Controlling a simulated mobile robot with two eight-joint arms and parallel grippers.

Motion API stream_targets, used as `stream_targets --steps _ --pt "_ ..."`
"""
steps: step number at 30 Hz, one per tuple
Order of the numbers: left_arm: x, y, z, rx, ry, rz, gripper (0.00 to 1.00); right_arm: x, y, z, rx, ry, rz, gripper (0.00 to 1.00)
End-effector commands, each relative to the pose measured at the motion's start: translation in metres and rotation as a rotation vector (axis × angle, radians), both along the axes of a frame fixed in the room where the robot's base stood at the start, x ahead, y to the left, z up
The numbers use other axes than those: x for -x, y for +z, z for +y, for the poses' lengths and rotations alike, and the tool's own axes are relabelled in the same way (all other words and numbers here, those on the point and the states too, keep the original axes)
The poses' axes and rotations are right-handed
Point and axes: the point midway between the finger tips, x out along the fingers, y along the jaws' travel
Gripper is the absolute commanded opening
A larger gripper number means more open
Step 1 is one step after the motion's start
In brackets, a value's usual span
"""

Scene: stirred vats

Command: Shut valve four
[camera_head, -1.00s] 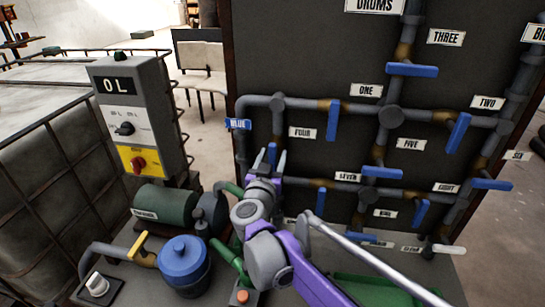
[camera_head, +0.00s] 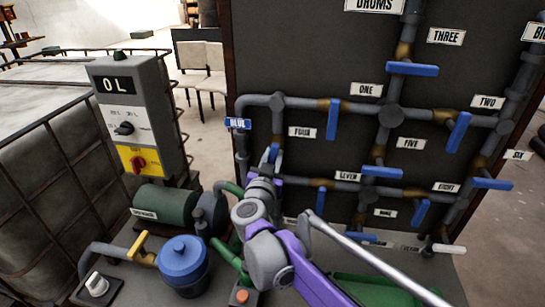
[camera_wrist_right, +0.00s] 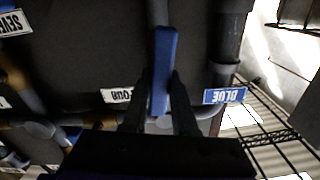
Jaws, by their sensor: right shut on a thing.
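Valve four's blue lever (camera_head: 275,152) is on the vertical pipe just left of the FOUR label (camera_head: 302,132). My right gripper (camera_head: 272,158), on its purple and grey arm, is shut on this lever. In the right wrist view the lever (camera_wrist_right: 165,65) stands between the two dark fingers (camera_wrist_right: 162,100) and looks in line with the pipe (camera_wrist_right: 158,13) behind it. The FOUR label shows upside down there (camera_wrist_right: 116,96). The lower part of the lever and pipe is hidden by my gripper in the head view. My left gripper is not in view.
Other blue levers are close by, such as valve one's (camera_head: 333,118) and one below right (camera_head: 320,199). The BLUE tag (camera_head: 238,124) is to the left. A control box (camera_head: 133,115), green pump (camera_head: 165,205) and blue-lidded pot (camera_head: 182,262) stand left of my arm.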

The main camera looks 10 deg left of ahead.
Motion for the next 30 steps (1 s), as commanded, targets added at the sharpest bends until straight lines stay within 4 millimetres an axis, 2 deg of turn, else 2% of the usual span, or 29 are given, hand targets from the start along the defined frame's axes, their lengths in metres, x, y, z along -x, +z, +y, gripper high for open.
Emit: stream_targets --steps 30 --pt "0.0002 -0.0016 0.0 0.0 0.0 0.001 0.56 0.0 -0.0056 -0.0073 -0.953 0.0 0.004 0.0"
